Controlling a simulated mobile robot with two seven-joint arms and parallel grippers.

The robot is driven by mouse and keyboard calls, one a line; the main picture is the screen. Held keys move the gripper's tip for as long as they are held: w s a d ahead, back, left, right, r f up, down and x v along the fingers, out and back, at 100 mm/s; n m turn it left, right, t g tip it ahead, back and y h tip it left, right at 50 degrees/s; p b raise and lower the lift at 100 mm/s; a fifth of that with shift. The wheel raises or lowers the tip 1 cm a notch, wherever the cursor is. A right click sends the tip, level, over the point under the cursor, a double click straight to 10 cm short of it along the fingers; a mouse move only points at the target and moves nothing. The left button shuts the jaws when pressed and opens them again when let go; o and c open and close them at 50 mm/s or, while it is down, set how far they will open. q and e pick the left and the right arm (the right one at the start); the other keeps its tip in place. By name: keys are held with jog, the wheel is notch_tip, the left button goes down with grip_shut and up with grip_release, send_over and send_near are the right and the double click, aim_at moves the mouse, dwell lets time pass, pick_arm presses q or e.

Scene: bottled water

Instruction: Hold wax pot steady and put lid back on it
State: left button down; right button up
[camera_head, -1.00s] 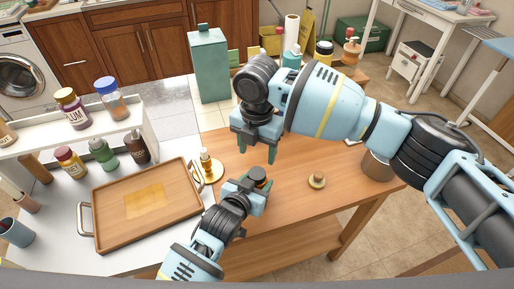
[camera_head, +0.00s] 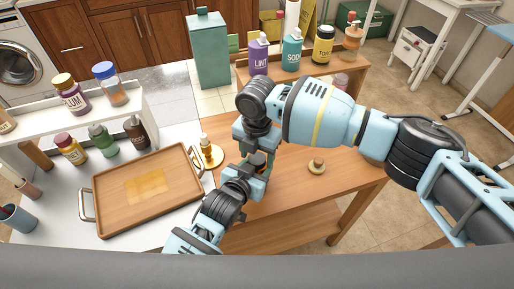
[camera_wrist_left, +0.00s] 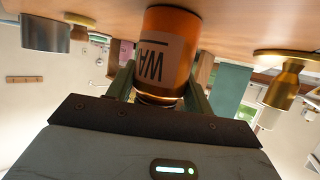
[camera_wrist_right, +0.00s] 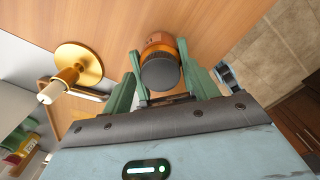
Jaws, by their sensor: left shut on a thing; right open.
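The orange wax pot (camera_wrist_left: 168,40) stands on the wooden table, its label upside down in the left wrist view. My left gripper (camera_wrist_left: 160,85) is shut on it from the side. In the right wrist view the pot (camera_wrist_right: 160,42) shows a dark round top with a ribbed edge (camera_wrist_right: 160,75), which looks like a lid; I cannot tell how firmly it sits. My right gripper (camera_wrist_right: 158,72) is open from above, its fingers on either side of that top. In the head view both grippers meet and mostly hide the pot (camera_head: 257,160).
A brass stand (camera_head: 211,156) is left of the pot. A wooden tray (camera_head: 150,190) is on the white counter. Bottles (camera_head: 290,55) stand on the rear shelf. The table's front right is clear.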

jog(key=c, duration=1)
jog(key=o, duration=1.2)
jog(key=shift+c, duration=0.2)
notch_tip(320, 180, up, 12)
pick_arm(q)
jog(key=c, duration=0.5)
grip_release()
jog(key=shift+v, duration=3.9)
pick_arm(e)
jog(key=shift+r, duration=0.35)
